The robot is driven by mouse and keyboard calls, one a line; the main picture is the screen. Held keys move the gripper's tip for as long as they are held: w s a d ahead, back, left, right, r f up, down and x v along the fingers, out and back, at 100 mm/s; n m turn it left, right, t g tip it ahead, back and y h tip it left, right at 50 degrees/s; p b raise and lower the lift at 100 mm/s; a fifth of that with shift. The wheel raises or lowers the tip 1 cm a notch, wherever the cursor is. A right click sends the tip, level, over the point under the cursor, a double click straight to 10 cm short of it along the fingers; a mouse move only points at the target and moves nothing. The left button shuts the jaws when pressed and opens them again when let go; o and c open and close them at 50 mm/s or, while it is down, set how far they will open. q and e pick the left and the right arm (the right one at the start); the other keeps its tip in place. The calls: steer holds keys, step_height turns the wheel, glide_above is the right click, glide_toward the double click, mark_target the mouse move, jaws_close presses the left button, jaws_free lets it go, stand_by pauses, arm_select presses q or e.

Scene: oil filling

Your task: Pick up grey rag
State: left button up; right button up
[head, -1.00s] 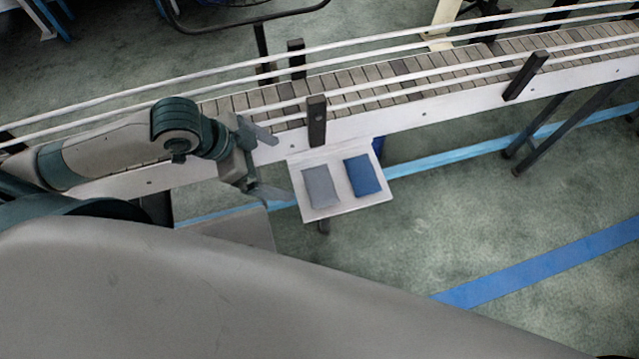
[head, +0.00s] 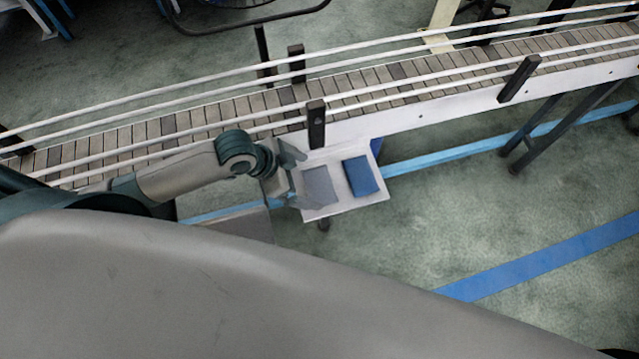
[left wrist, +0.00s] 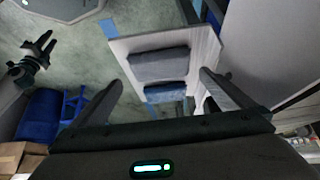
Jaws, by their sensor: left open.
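The grey rag (head: 320,187) lies flat on the left part of a small white shelf (head: 345,209) beside the conveyor. The blue rag (head: 361,176) lies to its right on the same shelf. My left gripper (head: 302,178) is open at the left edge of the shelf, next to the grey rag, and partly covers its left side. In the left wrist view the grey rag (left wrist: 158,65) shows between and beyond the open fingers, with the blue rag (left wrist: 165,92) closer to the gripper. The left gripper (left wrist: 160,88) holds nothing. My right gripper is not clearly seen in the head view.
The conveyor (head: 240,109) with white rails runs behind the shelf. A black post (head: 316,124) stands just above the shelf. Open floor (head: 420,240) lies right of and below the shelf. A blue bin (left wrist: 38,115) shows in the left wrist view.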

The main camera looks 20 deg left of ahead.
mark_target(319, 185)
arm_select(q)
steer(key=shift+w+d+f+p, duration=0.2)
steer(key=shift+f+p, duration=0.2)
steer(key=shift+p, duration=0.05)
steer(key=p+x, duration=0.1)
steer(key=x, duration=0.2)
steer(key=shift+d+f+p, duration=0.1)
steer(key=shift+f+p, duration=0.2)
steer(key=shift+w+f, duration=0.15)
steer(key=shift+f, duration=0.15)
steer(key=c, duration=0.9)
